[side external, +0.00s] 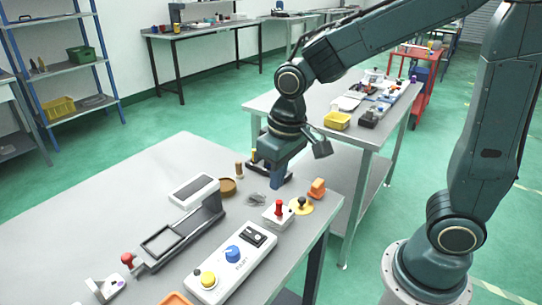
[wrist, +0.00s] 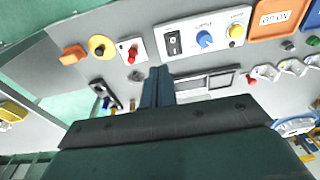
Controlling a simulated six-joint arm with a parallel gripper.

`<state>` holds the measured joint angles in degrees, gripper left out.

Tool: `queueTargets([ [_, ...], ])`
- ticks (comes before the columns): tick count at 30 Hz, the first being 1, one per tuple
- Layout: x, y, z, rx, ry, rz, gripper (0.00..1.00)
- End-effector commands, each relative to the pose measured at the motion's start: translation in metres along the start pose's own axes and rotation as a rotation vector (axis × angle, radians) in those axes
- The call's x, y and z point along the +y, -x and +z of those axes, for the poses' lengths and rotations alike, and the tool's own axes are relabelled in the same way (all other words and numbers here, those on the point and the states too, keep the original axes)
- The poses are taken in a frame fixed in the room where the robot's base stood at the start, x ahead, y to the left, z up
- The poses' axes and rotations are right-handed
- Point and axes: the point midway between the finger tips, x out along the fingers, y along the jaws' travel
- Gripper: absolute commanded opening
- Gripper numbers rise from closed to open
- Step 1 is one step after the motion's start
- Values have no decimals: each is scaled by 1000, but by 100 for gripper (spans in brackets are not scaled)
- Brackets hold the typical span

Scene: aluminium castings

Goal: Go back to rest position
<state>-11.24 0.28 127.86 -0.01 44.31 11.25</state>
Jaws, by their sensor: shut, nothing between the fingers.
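My gripper (side external: 277,180) is above the far right part of the grey work table (side external: 110,190), pointing down. Its blue-grey fingers are together with nothing between them. In the wrist view the closed fingertips (wrist: 158,73) show in the middle. A small grey metal piece (side external: 257,198) lies on the table just below and left of the fingers in the side view. It also shows in the wrist view (wrist: 137,76), apart from the fingertips.
Near the gripper stand a red-lever box (side external: 279,214), a yellow-based joystick (side external: 301,205) and an orange block (side external: 317,188). A control box (side external: 232,262) and a long slide fixture (side external: 180,235) lie nearer. The table's left part is clear.

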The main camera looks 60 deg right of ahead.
Motion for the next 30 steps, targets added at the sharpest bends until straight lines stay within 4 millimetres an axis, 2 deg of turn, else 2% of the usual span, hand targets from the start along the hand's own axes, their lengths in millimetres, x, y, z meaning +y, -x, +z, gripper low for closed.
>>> queueTargets([
  [1,5,10,4,23,-3,-3,0],
  [6,18,36,22,82,-2,-7,0],
  [15,37,73,57,189,0,-5,0],
  [24,52,96,96,294,2,9,0],
  [30,58,103,116,343,5,20,0],
])
